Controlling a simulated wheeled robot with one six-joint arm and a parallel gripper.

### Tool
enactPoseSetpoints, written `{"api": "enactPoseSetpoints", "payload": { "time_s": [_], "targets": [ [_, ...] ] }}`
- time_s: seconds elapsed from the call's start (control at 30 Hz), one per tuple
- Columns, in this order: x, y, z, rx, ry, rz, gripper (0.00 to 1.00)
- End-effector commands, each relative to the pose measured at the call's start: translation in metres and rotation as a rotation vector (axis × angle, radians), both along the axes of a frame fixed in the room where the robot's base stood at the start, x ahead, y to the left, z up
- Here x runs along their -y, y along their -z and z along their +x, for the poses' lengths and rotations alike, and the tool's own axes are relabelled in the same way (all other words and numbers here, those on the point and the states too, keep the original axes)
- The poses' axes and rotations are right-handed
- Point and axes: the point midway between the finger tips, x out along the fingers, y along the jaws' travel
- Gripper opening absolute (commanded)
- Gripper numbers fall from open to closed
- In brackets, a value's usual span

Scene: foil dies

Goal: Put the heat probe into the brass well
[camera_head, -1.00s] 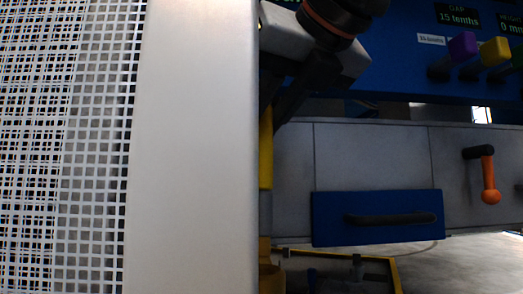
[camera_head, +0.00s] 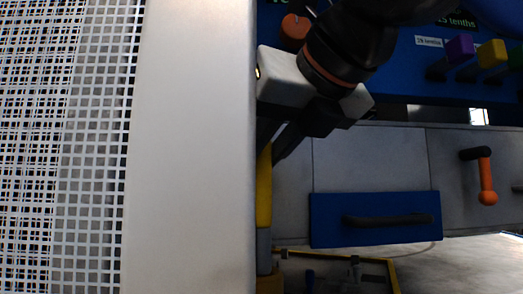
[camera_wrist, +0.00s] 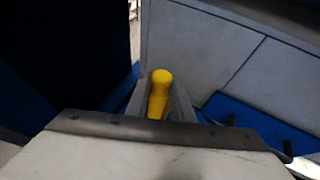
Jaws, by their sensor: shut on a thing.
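The heat probe has a yellow handle (camera_head: 264,190) and a grey lower part, and it hangs upright beside the pale panel's edge in the head view. My gripper (camera_head: 274,148) is shut on the top of the handle. In the wrist view the rounded yellow handle end (camera_wrist: 160,78) sits between the two fingers of my gripper (camera_wrist: 161,105). A brass piece, apparently the brass well (camera_head: 270,284), shows at the bottom, right under the grey part. The panel hides part of both, so I cannot tell whether the probe's tip is inside.
A pale panel with a mesh (camera_head: 190,150) fills the left. A blue drawer front (camera_head: 330,220) with a dark handle, an orange lever (camera_head: 487,182) and a blue console with purple (camera_head: 459,48) and yellow knobs stand right. A yellow-edged tray (camera_head: 395,272) lies below.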

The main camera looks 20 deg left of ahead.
Motion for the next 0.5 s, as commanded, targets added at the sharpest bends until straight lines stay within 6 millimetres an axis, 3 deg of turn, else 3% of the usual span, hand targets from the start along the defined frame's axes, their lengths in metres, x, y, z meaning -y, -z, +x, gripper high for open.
{"api": "enactPoseSetpoints", "payload": {
  "time_s": [0.3,0.33,0.37,0.4,0.5],
  "targets": [
    [0.0000,0.0047,0.0000,0.000,-0.001,0.001,0.00],
    [0.0000,0.0049,-0.0001,0.001,0.000,0.001,0.28],
    [0.0000,0.0049,-0.0001,0.001,0.000,0.001,0.35],
    [0.0000,0.0049,-0.0001,0.001,0.000,0.001,0.39],
    [0.0000,0.0049,-0.0001,0.001,0.000,0.001,0.39]
  ]
}}
